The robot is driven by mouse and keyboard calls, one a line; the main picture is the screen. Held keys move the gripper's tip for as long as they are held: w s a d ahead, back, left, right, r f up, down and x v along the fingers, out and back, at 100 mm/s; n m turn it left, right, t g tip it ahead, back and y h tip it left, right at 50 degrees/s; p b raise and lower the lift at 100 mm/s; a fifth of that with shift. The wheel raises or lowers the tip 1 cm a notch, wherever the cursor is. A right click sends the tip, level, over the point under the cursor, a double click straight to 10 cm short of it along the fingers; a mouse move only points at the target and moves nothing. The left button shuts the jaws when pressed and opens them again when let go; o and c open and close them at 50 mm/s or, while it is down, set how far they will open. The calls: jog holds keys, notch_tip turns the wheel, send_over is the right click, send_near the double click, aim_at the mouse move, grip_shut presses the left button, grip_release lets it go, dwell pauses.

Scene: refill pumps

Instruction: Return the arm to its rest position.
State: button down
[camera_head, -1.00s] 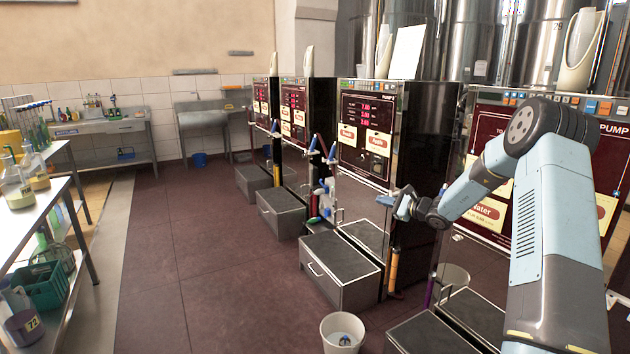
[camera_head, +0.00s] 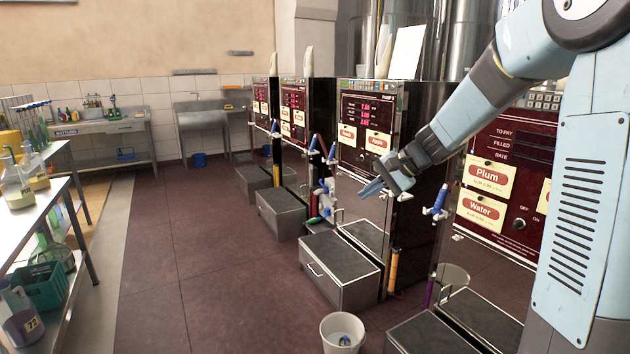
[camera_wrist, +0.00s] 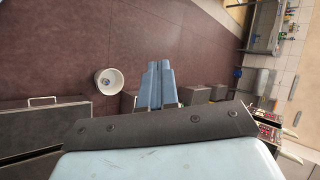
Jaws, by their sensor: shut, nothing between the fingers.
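My gripper (camera_head: 371,188) is in front of the pumps in the head view, at the end of my pale blue arm. Its blue fingers are together with nothing between them, and they point to the left. In the wrist view the gripper's fingers (camera_wrist: 155,75) also lie side by side, over the dark red floor. The gripper is apart from the pumps and the steps below it.
Near pump (camera_head: 487,200) with Plum and Water labels stands at right; a second pump (camera_head: 366,150) is behind the gripper. A white bucket (camera_head: 341,334) and grey step box (camera_head: 338,272) are on the floor. Open floor (camera_head: 220,260) lies left, and a bench (camera_head: 50,210) at far left.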

jog(key=s+d+r+n+h, duration=0.1)
jog(key=s+d+n+h, duration=0.1)
jog(key=s, duration=0.8)
jog(key=s+d+r+n+t+h, duration=0.1)
jog(key=s+d+n+h, duration=0.1)
jog(key=s, duration=0.8)
jog(key=s+d+r+n+t+h, duration=0.1)
jog(key=s+d+h, duration=0.3)
jog(key=s, duration=0.6)
jog(key=shift+s+d+r+n+h, duration=0.3)
jog(key=shift+d+r+n, duration=0.3)
jog(key=shift+d+n, duration=0.35)
jog(key=c, duration=1.8)
grip_release()
